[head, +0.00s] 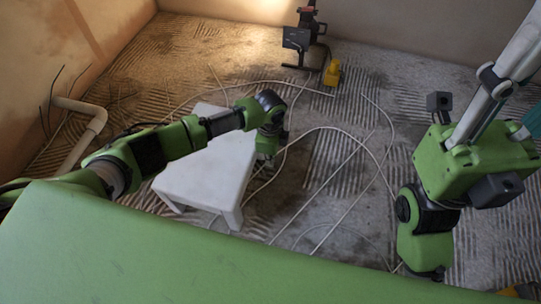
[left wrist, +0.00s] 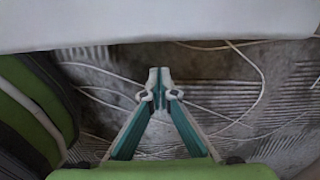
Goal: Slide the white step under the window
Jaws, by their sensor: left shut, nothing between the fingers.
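The white step (head: 205,178) stands on the ridged floor left of centre in the head view, its legs down. Its pale edge also fills the top of the left wrist view (left wrist: 150,22). My left gripper (head: 268,148) is at the step's right side, its fingers mostly hidden in the head view; I cannot tell if it touches. In the left wrist view its fingers (left wrist: 158,92) meet at the tips, empty. My right gripper (head: 480,150) is raised at the right, fingertips outside the picture. No window shows, only a bright patch on the back wall.
Pale cables (head: 345,190) lie loosely across the floor right of the step. A white pipe (head: 95,122) runs by the left wall. A black stand (head: 300,42) and a yellow object (head: 332,73) are by the back wall. A green surface (head: 180,260) fills the front.

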